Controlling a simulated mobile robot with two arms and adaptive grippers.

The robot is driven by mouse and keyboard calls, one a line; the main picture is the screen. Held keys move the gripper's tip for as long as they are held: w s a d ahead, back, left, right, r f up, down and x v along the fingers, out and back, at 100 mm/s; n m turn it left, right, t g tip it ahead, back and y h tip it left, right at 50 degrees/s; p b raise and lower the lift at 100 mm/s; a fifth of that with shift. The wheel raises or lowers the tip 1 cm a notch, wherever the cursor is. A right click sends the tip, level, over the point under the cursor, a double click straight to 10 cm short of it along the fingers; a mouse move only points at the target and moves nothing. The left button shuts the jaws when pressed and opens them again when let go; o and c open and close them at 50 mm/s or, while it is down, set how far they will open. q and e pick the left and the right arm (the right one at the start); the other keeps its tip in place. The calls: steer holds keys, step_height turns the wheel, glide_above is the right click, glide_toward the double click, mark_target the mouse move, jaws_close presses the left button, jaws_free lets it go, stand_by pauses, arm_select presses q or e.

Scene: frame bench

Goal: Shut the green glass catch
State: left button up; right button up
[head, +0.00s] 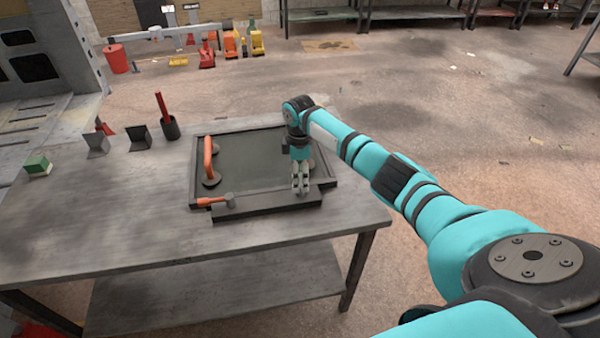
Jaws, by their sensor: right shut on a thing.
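A dark frame (270,207) lies on the bench with a dark greenish glass pane (252,160) in it. A catch with an orange handle (210,202) sits at the frame's front left, its handle pointing left. My right gripper (300,189) points down at the frame's front right edge. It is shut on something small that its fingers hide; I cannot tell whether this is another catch. My left gripper is out of view.
An orange handle (208,158) with round pads stands on the pane's left side. A dark cup (170,128) holding a red tool, two small dark holders and a green block (37,165) stand further left. The bench's front left (100,230) is bare.

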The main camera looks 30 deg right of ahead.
mark_target(299, 174)
steer(key=shift+w+d+r, duration=0.1)
steer(key=shift+w+r, duration=0.05)
steer(key=o, duration=1.4)
steer(key=shift+o, duration=0.3)
steer(key=shift+w+f, duration=0.1)
steer(key=shift+f, duration=0.1)
steer(key=shift+r, duration=0.35)
step_height(299, 174, up, 11)
steer(key=shift+r, duration=0.15)
